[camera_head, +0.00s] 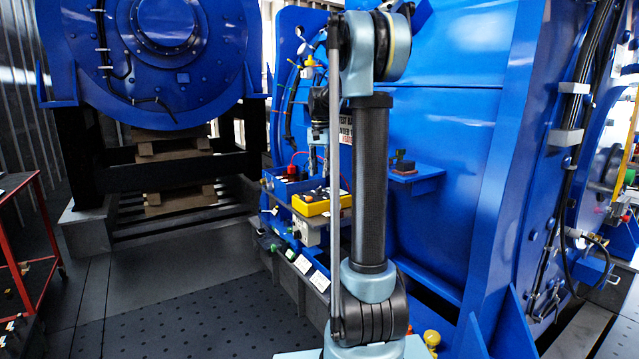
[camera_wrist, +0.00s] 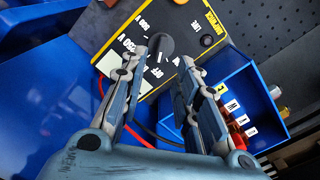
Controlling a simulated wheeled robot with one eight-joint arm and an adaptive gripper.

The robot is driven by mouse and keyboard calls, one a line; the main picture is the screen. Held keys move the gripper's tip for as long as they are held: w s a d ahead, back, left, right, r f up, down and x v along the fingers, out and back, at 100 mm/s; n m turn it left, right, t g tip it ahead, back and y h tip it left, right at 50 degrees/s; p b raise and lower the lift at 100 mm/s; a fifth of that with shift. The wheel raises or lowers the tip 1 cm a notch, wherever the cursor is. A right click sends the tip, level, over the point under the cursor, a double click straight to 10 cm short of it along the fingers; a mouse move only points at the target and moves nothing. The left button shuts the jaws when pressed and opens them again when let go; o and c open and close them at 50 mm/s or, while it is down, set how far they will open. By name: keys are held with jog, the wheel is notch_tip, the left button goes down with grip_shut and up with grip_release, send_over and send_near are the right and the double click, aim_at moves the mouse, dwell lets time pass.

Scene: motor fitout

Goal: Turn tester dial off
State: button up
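The yellow tester (camera_head: 322,203) sits on a shelf at the side of the big blue motor housing. In the wrist view the tester (camera_wrist: 110,62) shows a black face with white range labels, a pale display and a round black dial (camera_wrist: 161,46). A pale pointer mark shows on the dial's lower side, partly screened by my fingers. My gripper (camera_wrist: 172,52) has its two fingers apart, with the tips close to the dial. I cannot tell whether they touch it. In the head view my gripper (camera_head: 326,168) hangs over the tester, small and partly hidden by my arm.
A red lead (camera_wrist: 101,88) and a black lead run below the tester. A blue bin (camera_wrist: 250,95) with labelled red parts is at the right. In the head view a red cart (camera_head: 30,240) stands at the left; the floor between is clear.

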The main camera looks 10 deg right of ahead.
notch_tip(320, 180, up, 6)
jog(key=shift+f, duration=0.1)
dwell(0.4)
jog(key=s+f+n+t, duration=0.15)
jog(key=s+f, duration=0.25)
jog(key=s, duration=0.8)
jog(key=s+f+n, duration=0.2)
jog(key=s+f, duration=0.3)
jog(key=s, duration=0.8)
jog(key=s+f+n, duration=0.3)
jog(key=s+f, duration=1.2)
jog(key=f, duration=0.1)
jog(key=shift+s+f+t, duration=0.15)
jog(key=shift+s+t, duration=0.2)
